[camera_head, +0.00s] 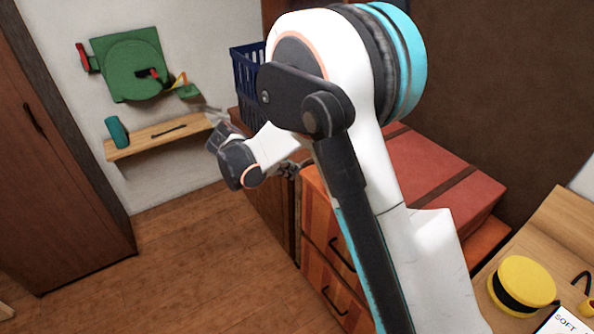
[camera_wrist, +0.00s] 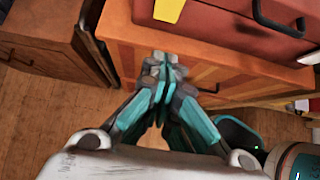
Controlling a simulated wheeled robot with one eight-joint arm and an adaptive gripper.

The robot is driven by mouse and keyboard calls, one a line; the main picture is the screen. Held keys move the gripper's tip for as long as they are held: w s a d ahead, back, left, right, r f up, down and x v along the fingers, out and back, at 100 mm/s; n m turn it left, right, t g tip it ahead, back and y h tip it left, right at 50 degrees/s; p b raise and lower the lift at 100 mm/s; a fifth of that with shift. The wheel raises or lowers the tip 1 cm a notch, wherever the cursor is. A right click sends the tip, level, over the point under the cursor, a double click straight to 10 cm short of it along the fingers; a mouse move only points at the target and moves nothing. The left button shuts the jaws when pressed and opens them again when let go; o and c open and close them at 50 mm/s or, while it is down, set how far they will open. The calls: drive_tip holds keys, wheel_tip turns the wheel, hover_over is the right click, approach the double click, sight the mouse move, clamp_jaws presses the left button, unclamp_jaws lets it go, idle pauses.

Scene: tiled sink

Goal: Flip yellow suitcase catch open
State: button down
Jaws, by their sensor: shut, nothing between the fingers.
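The red suitcase (camera_wrist: 215,22) lies on an orange-striped dresser. In the wrist view its yellow catch (camera_wrist: 169,9) shows at the top edge, partly cut off by the frame. A dark suitcase handle (camera_wrist: 262,14) is to the right of the catch. My gripper (camera_wrist: 161,60) is shut and empty. Its fingertips appear below the catch in the picture, over the dresser's front edge, and apart from the catch. In the head view the suitcase (camera_head: 440,180) is partly hidden behind my arm, and the catch is not visible.
The orange dresser (camera_head: 315,225) has dark drawer handles. A brown cabinet (camera_wrist: 50,38) stands left in the wrist view. A blue basket (camera_head: 245,70) sits behind my arm. A yellow-and-black round object (camera_head: 525,278) is on the right-hand wooden surface. The floor at left is clear.

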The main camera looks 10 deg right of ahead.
idle(0.4)
drive_tip(key=d+r+y, duration=0.1)
drive_tip(key=y, duration=0.1)
drive_tip(key=w+d+r+g+y+p, duration=0.1)
drive_tip(key=d+y, duration=0.1)
drive_tip(key=w+d+r+g+y+p, duration=0.1)
drive_tip(key=shift+d+y, duration=0.2)
drive_tip(key=shift+y, duration=0.2)
drive_tip(key=w+d+f+b, duration=0.2)
drive_tip(key=d+f+b, duration=0.2)
drive_tip(key=f, duration=0.5)
drive_tip(key=shift+w+d+f, duration=0.15)
drive_tip(key=shift+d+f, duration=0.15)
drive_tip(key=shift+d, duration=0.7)
